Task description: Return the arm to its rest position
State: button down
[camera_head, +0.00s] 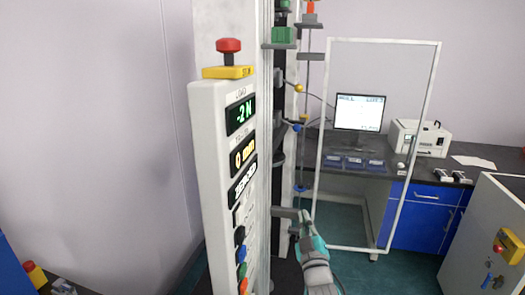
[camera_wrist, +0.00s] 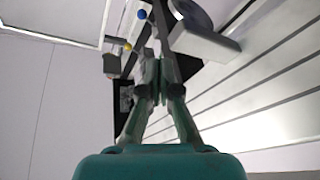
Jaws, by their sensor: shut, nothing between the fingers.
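My gripper (camera_head: 305,218) is in the lower middle of the head view, in front of the tall test machine (camera_head: 264,130). Its fingers point up and are closed together with nothing between them. The fingers also show in the wrist view (camera_wrist: 158,85), close to each other. The fingertips are beside a grey bracket (camera_head: 287,212) on the machine's column; I cannot tell whether they touch it. In the wrist view a pale block (camera_wrist: 205,45) on the machine lies just right of the fingertips.
The control panel (camera_head: 225,170) carries a red knob (camera_head: 228,45) and lit displays. A white open frame (camera_head: 415,150) stands to the right. Behind it are a dark bench with a monitor (camera_head: 359,112) and a white instrument (camera_head: 420,137). A grey cabinet (camera_head: 480,240) stands at far right.

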jog(key=s+d+f+m+g, duration=0.1)
jog(key=s+f+g, duration=0.1)
jog(key=s+f, duration=1.05)
jog(key=s+d+f+m+g, duration=0.1)
jog(key=s+f, duration=0.7)
jog(key=s, duration=0.9)
jog(key=s+r+m+g, duration=0.1)
jog(key=s+m, duration=0.1)
jog(key=s, duration=1.2)
jog(key=s+d+r+m+g, duration=0.1)
jog(key=s+r+m+g, duration=0.1)
jog(key=s, duration=1.3)
jog(key=shift+s+d+r, duration=0.15)
jog(key=shift+s+d, duration=0.15)
